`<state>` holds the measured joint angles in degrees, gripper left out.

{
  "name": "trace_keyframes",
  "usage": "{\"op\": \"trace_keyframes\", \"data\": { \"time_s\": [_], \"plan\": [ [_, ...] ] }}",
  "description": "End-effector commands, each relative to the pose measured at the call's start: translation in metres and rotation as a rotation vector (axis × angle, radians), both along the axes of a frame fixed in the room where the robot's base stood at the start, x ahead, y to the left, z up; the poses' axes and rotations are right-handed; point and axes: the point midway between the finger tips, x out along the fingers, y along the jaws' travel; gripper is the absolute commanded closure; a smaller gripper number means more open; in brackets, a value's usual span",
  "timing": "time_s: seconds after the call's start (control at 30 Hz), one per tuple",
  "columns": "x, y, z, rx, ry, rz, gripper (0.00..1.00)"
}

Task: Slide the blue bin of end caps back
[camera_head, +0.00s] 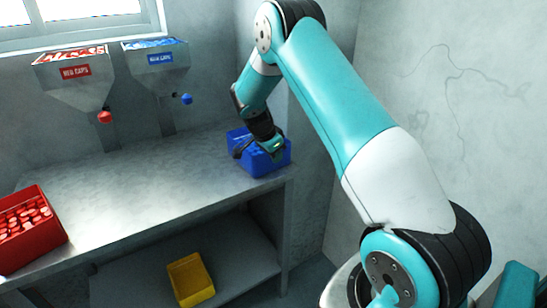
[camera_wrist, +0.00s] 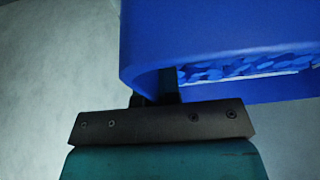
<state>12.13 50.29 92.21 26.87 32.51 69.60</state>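The blue bin (camera_head: 272,164) stands at the right end of the metal bench, close to the wall. My gripper (camera_head: 266,148) is down at the bin and covers part of it. In the wrist view the bin (camera_wrist: 225,30) fills the upper right, with blue end caps (camera_wrist: 235,68) inside. The dark gripper fingers (camera_wrist: 160,86) reach up to the bin's rounded near corner. Their tips are hidden by the bin, so I cannot tell whether they grip its wall or only touch it.
A red bin (camera_head: 33,240) of red caps sits at the bench's left. A red-caps hopper (camera_head: 75,80) and a blue-caps hopper (camera_head: 158,68) hang on the back wall. A yellow bin (camera_head: 190,279) is on the lower shelf. The bench middle (camera_head: 150,190) is clear.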

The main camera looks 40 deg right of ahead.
Motion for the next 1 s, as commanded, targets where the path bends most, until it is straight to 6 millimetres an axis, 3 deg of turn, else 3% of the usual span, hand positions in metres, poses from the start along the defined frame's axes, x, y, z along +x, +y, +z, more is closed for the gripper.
{"op": "trace_keyframes", "data": {
  "time_s": [0.4,0.53,0.83,1.0],
  "plan": [
    [0.002,0.003,0.000,0.000,-0.001,0.007,1.00],
    [0.002,0.002,0.000,0.000,0.000,0.007,0.66],
    [0.002,0.001,0.001,0.000,-0.001,0.005,0.66],
    [0.003,0.007,0.017,-0.002,-0.005,0.004,0.66]
  ]
}}
